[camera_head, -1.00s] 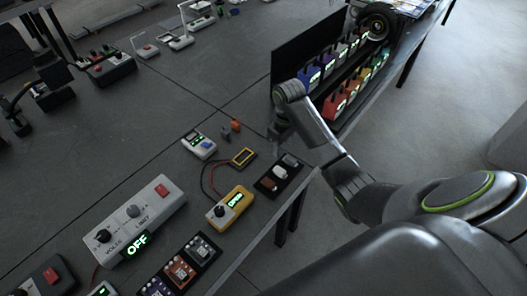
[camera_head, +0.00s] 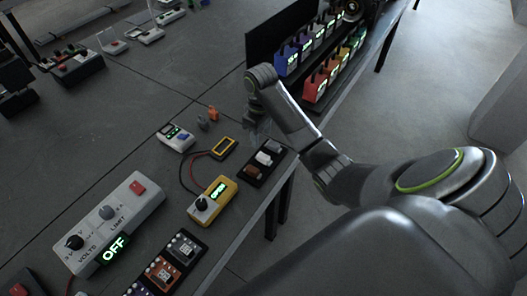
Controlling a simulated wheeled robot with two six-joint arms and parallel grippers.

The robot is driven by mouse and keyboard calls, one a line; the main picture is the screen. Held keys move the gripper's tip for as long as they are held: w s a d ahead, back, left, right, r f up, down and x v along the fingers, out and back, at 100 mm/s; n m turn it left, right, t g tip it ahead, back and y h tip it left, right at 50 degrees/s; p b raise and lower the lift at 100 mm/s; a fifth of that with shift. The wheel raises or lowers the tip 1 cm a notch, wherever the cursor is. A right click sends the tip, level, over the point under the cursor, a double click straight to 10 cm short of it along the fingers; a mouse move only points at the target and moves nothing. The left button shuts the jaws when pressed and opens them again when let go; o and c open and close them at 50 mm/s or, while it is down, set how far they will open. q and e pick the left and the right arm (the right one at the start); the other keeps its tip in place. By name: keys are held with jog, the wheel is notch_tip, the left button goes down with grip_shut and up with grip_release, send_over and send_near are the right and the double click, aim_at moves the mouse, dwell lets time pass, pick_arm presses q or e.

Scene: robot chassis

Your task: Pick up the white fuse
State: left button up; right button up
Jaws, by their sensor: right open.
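The white fuse (camera_head: 264,158) lies in a small black tray (camera_head: 244,180) near the table's right edge. It sits between a grey fuse (camera_head: 273,146) and a brown fuse (camera_head: 252,172). My right gripper (camera_head: 256,127) is above the table, beyond the tray in the picture and apart from the white fuse. It is open, with its fingers small and dark against the table. My left gripper is out of view.
A yellow meter (camera_head: 213,199) with a lit display and a grey power supply (camera_head: 115,222) stand left of the tray. A small white tester (camera_head: 175,138) and an orange block (camera_head: 213,113) are nearby.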

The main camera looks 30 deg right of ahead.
jog(key=b, duration=0.5)
send_over(264, 156)
jog(key=shift+w+a+f, duration=0.1)
jog(key=shift+a+f, duration=0.05)
jog(key=shift+f, duration=1.25)
jog(key=shift+w+a+f, duration=0.1)
jog(key=shift+a+f, duration=0.05)
jog(key=shift+f, duration=1.2)
jog(key=f+b, duration=0.3)
jog(key=shift+s+d+f, duration=0.1)
jog(key=shift+d+f, duration=0.2)
jog(key=shift+f, duration=0.4)
grip_shut()
jog(key=shift+r, duration=0.15)
